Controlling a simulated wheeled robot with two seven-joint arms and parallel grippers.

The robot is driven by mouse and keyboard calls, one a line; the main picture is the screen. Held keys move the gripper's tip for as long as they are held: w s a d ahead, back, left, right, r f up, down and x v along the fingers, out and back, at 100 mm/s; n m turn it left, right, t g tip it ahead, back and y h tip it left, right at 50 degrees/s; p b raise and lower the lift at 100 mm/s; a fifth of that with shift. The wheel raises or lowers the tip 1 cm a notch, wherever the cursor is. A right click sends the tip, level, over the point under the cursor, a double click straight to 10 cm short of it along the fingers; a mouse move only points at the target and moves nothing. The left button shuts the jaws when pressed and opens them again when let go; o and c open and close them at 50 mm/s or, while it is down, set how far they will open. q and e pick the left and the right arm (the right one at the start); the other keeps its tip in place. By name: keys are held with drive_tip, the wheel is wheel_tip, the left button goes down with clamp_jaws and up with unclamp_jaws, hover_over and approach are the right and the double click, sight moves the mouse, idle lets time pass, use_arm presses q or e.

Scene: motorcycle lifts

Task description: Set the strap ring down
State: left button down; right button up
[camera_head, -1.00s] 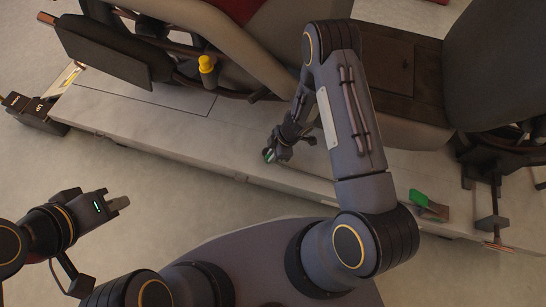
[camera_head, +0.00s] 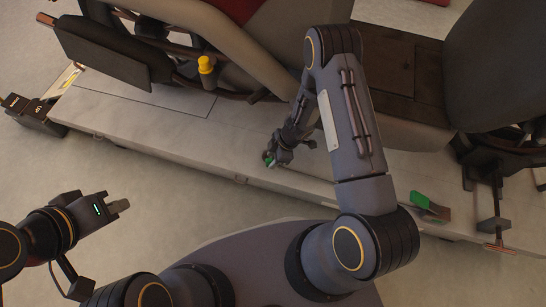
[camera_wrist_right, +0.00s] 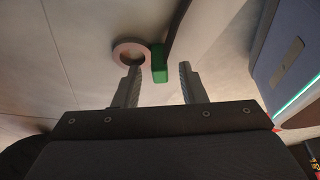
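The strap ring (camera_wrist_right: 118,52) is a pinkish-grey ring that appears to lie flat on the pale lift deck in the right wrist view. A green tab (camera_wrist_right: 159,64) is beside it, with a dark strap (camera_wrist_right: 179,22) running up from there. My right gripper (camera_wrist_right: 161,72) is open, its two fingers apart on either side of the green tab's line, with gaps showing. In the head view my right gripper (camera_head: 270,160) is low over the deck's near edge, with green at its tips; the ring is too small to make out there. My left gripper (camera_head: 119,205) is empty over the floor.
The long pale lift deck (camera_head: 140,122) runs under a motorcycle with a red and grey body. A yellow-capped item (camera_head: 206,66) is on its side. A green pedal-like part (camera_head: 428,206) is at the deck's right edge. Bare floor lies in front.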

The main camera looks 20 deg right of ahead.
drive_tip(key=p+v, duration=0.5)
drive_tip(key=v, duration=0.7)
drive_tip(key=shift+s+a, duration=0.1)
drive_tip(key=shift+s, duration=0.05)
